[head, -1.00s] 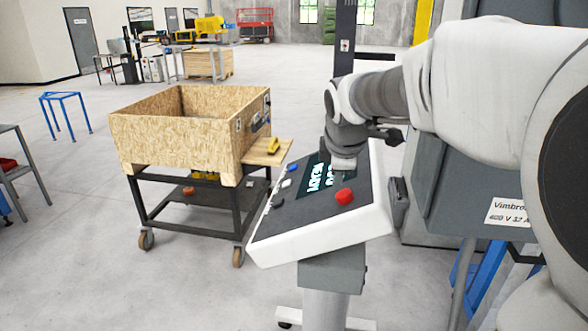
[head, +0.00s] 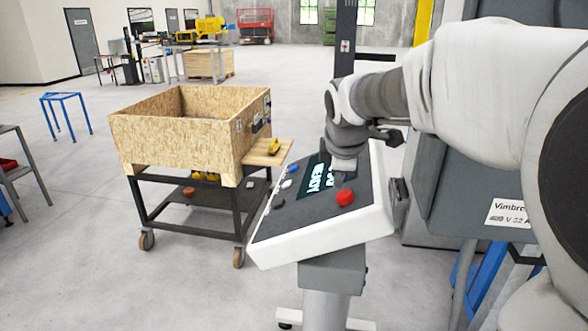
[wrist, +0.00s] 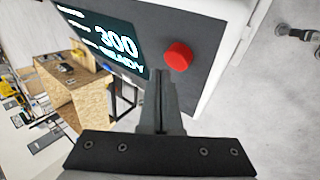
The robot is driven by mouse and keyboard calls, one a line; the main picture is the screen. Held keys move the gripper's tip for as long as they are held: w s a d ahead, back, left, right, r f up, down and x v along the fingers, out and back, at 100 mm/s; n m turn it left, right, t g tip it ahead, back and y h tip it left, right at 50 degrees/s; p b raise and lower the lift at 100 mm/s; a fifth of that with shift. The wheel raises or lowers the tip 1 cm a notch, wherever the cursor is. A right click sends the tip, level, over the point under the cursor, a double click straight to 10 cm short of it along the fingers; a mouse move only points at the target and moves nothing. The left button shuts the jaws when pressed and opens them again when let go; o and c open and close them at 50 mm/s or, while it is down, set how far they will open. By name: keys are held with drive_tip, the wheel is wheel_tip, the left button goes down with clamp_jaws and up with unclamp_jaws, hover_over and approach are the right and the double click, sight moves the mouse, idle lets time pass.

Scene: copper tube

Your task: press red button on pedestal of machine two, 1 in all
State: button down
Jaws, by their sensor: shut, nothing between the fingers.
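The red button (head: 345,197) sits on the dark sloped face of the pedestal panel (head: 262,254), which has a white rim. It also shows in the wrist view (wrist: 178,56), just beyond and a little right of my fingertips. A lit display (head: 316,178) reading "READY" lies beside the button; in the wrist view it also shows "300". My gripper (wrist: 163,76) is shut and empty, its fingers pointing at the panel. In the head view my wrist is over the panel's upper part, behind the button, and the fingers are hard to make out. I cannot tell whether they touch the panel.
An open chipboard crate (head: 165,145) stands on a wheeled black cart (head: 190,228) left of the panel. Smaller blue, white and black buttons line the panel's left edge. A grey cabinet (head: 440,210) stands close on the right. The floor at front left is clear.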

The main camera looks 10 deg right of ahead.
drive_tip(key=shift+f, duration=0.1)
idle(0.7)
drive_tip(key=shift+d+f, duration=0.2)
drive_tip(key=shift+f, duration=0.05)
drive_tip(key=shift+s+d+f+b, duration=0.2)
drive_tip(key=shift+d+f+b, duration=0.1)
drive_tip(key=shift+f+b, duration=0.3)
idle(1.0)
drive_tip(key=shift+r, duration=0.1)
drive_tip(key=shift+w+a+r+p, duration=0.15)
drive_tip(key=shift+a+r+p, duration=0.3)
drive_tip(key=shift+r+p, duration=0.25)
drive_tip(key=shift+r, duration=0.1)
drive_tip(key=r+p, duration=0.1)
drive_tip(key=a+r+p, duration=0.1)
drive_tip(key=r, duration=0.1)
drive_tip(key=w+a+r+p, duration=0.1)
drive_tip(key=shift+a+r, duration=0.2)
drive_tip(key=shift+s, duration=0.1)
idle(0.4)
